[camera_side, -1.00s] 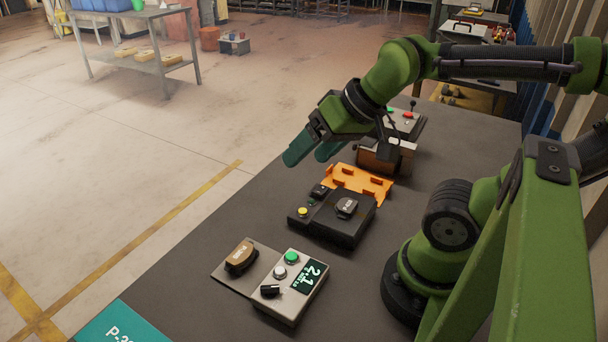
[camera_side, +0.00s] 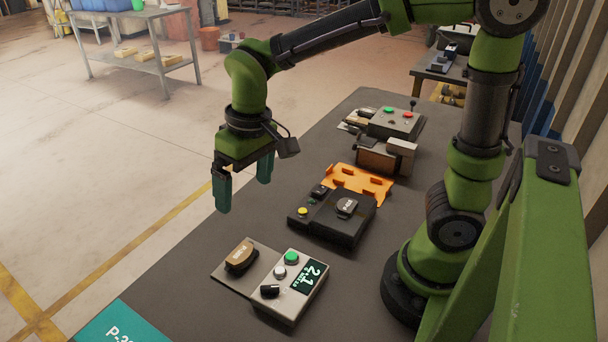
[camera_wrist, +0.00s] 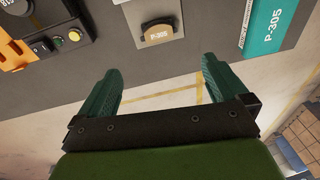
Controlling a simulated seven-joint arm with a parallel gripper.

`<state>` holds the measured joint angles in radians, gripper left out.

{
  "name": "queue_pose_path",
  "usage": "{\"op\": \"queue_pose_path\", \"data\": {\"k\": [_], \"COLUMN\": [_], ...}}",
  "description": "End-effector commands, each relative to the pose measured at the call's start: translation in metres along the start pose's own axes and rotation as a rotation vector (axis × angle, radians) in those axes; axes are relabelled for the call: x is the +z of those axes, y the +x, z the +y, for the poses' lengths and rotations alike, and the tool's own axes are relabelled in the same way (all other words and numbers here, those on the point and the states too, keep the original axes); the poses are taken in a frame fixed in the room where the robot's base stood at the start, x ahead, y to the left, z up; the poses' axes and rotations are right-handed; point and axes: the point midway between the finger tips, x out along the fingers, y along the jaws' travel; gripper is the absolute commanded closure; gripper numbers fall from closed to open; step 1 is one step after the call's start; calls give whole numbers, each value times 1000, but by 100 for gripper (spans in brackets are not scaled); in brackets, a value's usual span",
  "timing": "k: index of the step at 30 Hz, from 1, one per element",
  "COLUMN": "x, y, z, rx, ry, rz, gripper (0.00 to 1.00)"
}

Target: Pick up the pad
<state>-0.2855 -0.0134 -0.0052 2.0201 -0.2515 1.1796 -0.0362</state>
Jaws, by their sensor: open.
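The pad, a brown and black curved block (camera_side: 240,257), lies on the grey plate (camera_side: 225,279) of a scale on the dark table. The wrist view shows both fingertips (camera_wrist: 162,75) well apart, short of the pad.
The scale's box (camera_side: 292,290) has buttons and a display reading 2.1. A teal P-305 label (camera_wrist: 274,22) lies near the table's edge.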

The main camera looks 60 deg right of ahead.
Motion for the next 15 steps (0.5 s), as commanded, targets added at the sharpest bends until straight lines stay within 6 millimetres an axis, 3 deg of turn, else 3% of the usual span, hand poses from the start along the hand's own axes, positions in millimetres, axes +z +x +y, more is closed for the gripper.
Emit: {"op": "queue_pose_path", "data": {"k": [3, 7, 11, 15], "x": [-16, -28, -24, -20], "y": [14, 9, 15, 42], "z": [-12, -14, -12, -8], "rx": [55, 91, 100, 101], "ry": [-41, -47, -43, -43], "rz": [-72, -95, -111, -115], "gripper": [0, 0, 0, 0]}}
